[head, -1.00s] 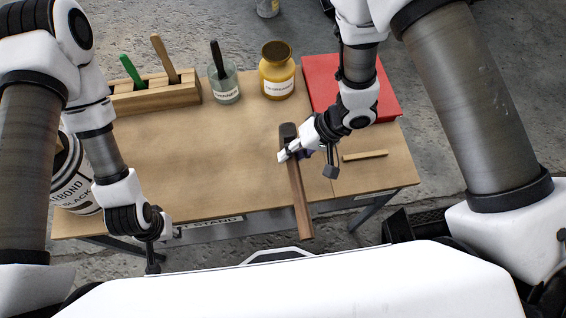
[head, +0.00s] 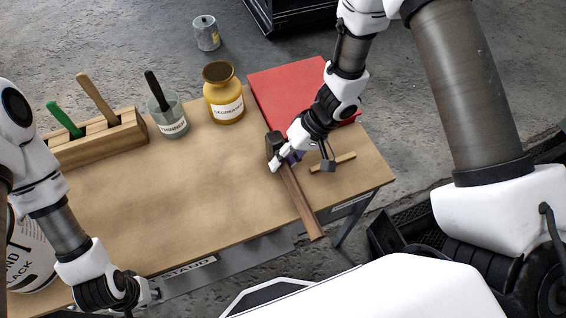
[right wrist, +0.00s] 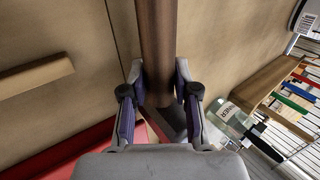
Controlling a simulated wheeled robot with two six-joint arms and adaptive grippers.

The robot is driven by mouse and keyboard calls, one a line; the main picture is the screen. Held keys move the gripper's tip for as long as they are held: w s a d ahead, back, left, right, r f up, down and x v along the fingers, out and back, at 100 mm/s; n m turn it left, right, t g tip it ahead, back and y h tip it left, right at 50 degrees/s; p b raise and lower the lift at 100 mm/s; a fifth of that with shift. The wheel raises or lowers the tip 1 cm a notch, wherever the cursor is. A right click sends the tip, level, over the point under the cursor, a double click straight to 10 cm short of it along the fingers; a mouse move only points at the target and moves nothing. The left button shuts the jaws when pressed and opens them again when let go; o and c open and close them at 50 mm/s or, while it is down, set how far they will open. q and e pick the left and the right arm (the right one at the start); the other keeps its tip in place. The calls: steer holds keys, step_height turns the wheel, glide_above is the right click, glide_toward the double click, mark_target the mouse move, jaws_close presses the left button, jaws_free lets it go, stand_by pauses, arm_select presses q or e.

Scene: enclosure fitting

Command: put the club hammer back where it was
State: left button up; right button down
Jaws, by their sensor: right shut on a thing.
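The club hammer has a dark head (head: 275,142) and a long brown handle (head: 303,205). My right gripper (head: 286,162) is shut on the handle just below the head. In the right wrist view the handle (right wrist: 157,40) runs between both fingers (right wrist: 158,95), with part of the grey head beyond them. The hammer is over the right part of the bench (head: 190,205), its handle end reaching past the front edge. I cannot tell whether it touches the top. My left gripper (head: 148,293) is at the bench's front left, its fingers too small to read.
A red box (head: 295,85) lies at the back right, near the hammer head. A small wooden strip (head: 333,162) lies right of the handle. A yellow degreaser jar (head: 226,108), thinner jar (head: 172,124) and wooden tool block (head: 100,142) line the back. The bench middle is clear.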

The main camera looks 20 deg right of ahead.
steer(key=shift+r, duration=0.1)
steer(key=c, duration=0.9)
jaws_free()
steer(key=shift+s, duration=0.1)
steer(key=shift+o, duration=0.2)
steer(key=p+v, duration=0.6)
steer(key=v, duration=0.6)
